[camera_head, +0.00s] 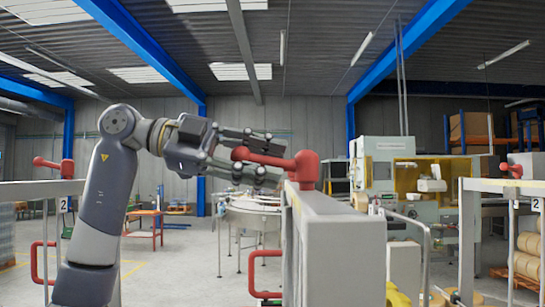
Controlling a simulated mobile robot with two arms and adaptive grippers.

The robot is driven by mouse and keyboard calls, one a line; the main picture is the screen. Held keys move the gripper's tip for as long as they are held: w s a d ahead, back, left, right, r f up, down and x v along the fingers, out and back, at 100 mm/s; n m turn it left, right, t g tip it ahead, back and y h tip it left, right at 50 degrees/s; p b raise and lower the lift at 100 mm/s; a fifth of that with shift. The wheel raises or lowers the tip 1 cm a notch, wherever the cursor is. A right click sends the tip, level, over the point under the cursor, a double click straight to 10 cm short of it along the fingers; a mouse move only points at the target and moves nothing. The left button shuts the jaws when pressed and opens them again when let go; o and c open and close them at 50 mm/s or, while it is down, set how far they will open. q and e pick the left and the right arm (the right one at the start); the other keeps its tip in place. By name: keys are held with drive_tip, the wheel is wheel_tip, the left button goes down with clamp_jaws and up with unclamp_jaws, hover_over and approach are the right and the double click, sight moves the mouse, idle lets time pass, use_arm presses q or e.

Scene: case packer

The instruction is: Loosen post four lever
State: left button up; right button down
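A red lever (305,168) sits on top of the near grey post (337,240), its handle pointing left and slightly up. No number shows on this post, so I cannot tell which post it is. My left gripper (272,160) reaches in from the left at lever height. Its fingers are apart, one set above the handle and one below, with the handle's rounded end between them. A gap shows around the handle, and whether any finger touches it is unclear. My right gripper is out of view.
More red levers stand on the left post (67,168) and the right post (515,170); number 2 labels show near both. Red looped handles (251,272) stick out low. A round table (250,206) and packing machine (392,172) stand behind. Open floor lies at left.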

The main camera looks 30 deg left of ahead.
use_arm(q)
drive_tip(key=shift+w+d+f, duration=0.1)
drive_tip(key=shift+w+d, duration=0.15)
drive_tip(key=shift+d, duration=0.35)
clamp_jaws()
drive_tip(key=shift+d, duration=0.1)
